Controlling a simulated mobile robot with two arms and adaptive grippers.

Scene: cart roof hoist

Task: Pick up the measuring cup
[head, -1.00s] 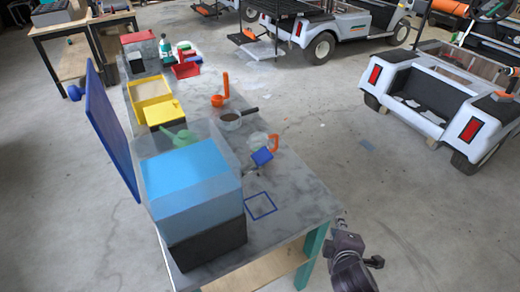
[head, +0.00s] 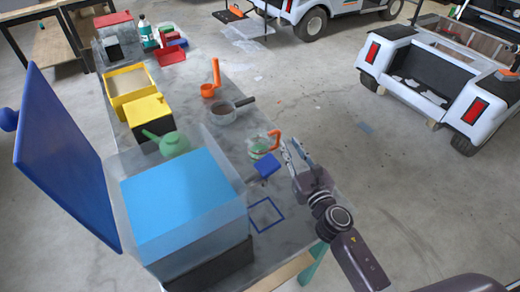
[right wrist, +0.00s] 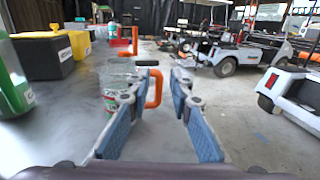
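The measuring cup (head: 257,151) is clear, with an orange handle, and stands upright on the grey bench near its right edge. It also shows in the right wrist view (right wrist: 113,82), partly behind the left finger. Its orange handle (right wrist: 155,89) shows between the fingers there. My right gripper (head: 292,153) is open and empty, just to the right of the handle in the head view. Its fingers point toward the cup in the right wrist view (right wrist: 161,80). I see no contact. My left gripper is out of view.
A blue-headed object (head: 267,165) lies close in front of the cup. A blue square outline (head: 266,215) marks clear bench nearby.

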